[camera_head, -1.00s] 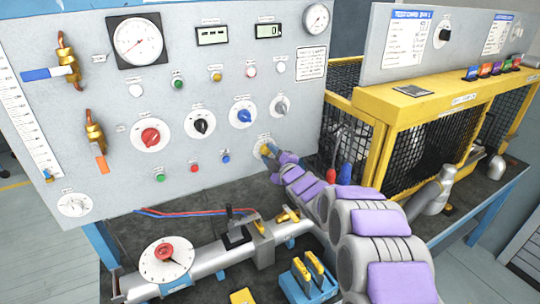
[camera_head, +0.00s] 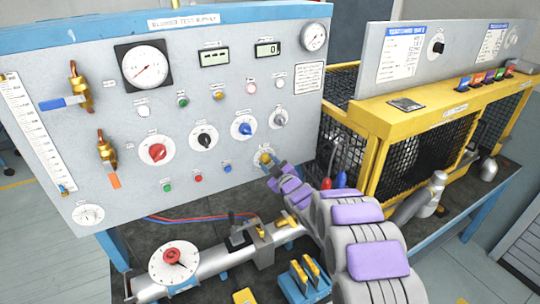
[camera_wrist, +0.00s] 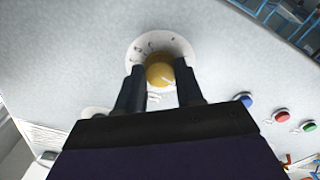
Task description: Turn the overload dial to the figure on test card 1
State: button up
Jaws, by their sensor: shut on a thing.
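A yellow knob on a white dial plate (camera_head: 262,160) sits low on the right of the grey panel, and I cannot read its label. In the wrist view the yellow knob (camera_wrist: 160,74) is between the two dark fingers of my gripper (camera_wrist: 160,82), in front of its white scale plate (camera_wrist: 158,42). The gripper (camera_head: 274,167) is shut on this knob. The scale marks are too small to read. Test card 1 (camera_head: 401,56) is probably the left white sheet with a blue header on the upper right board; its figures are too small to read.
Red (camera_head: 157,153), black (camera_head: 204,138) and blue (camera_head: 244,127) knobs sit left of the yellow one, and a grey knob (camera_head: 278,116) above it. Small buttons line the panel. A yellow-framed mesh cage (camera_head: 375,125) stands right of my arm. A pipe (camera_head: 215,262) with valves lies below.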

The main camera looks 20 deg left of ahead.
jog(key=m+p, duration=0.4)
jog(key=p, duration=0.1)
jog(key=shift+r+m, duration=0.1)
jog(key=shift+m, duration=0.3)
jog(key=m+p, duration=0.4)
jog(key=m, duration=0.1)
jog(key=shift+p, duration=0.35)
jog(key=shift+f+m, duration=0.2)
jog(key=shift+m, duration=0.1)
jog(key=o, duration=0.9)
jog(key=shift+w+a+f, duration=0.1)
jog(key=shift+w+a, duration=0.05)
jog(key=shift+a, duration=0.05)
jog(key=shift+o, duration=0.7)
jog(key=shift+d, duration=0.1)
